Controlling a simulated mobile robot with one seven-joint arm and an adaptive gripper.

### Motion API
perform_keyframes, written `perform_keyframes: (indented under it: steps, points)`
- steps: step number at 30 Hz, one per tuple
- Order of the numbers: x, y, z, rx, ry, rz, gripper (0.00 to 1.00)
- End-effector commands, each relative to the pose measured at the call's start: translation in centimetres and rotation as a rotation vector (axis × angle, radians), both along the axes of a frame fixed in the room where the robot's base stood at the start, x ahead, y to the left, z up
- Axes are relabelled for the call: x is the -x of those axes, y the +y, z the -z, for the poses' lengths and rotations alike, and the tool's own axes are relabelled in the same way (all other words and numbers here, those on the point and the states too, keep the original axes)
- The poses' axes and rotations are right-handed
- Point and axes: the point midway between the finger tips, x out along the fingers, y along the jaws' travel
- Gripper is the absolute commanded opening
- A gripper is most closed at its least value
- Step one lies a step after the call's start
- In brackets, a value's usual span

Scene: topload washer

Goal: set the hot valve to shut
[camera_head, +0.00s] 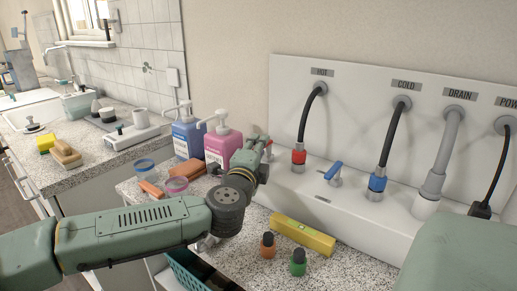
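The hot hose (311,115) runs down from the HOT label (321,72) to a red collar (298,157) on the white washer box. A small red part (269,147), perhaps the hot valve's handle, shows left of that collar, mostly hidden behind my gripper. My gripper (263,150) is at the end of my raised arm, close to this red part. I cannot tell whether it touches it, or whether its fingers are open or shut. How the hot valve is turned is hidden.
The blue cold valve lever (334,172) stands right of the red collar, beside the cold hose's blue collar (377,184). A pink pump bottle (222,146) and blue pump bottle (187,137) stand left of my gripper.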

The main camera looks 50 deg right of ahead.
Motion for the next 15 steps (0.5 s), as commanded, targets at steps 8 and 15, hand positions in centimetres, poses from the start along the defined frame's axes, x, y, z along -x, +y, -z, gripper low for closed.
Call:
perform_keyframes:
  steps: [8,15]
  points:
    - [0.0,0.02,-0.01,0.0,0.0,0.0,0.05]
    - [0.0,0.02,-0.01,0.0,0.0,0.0,0.0]
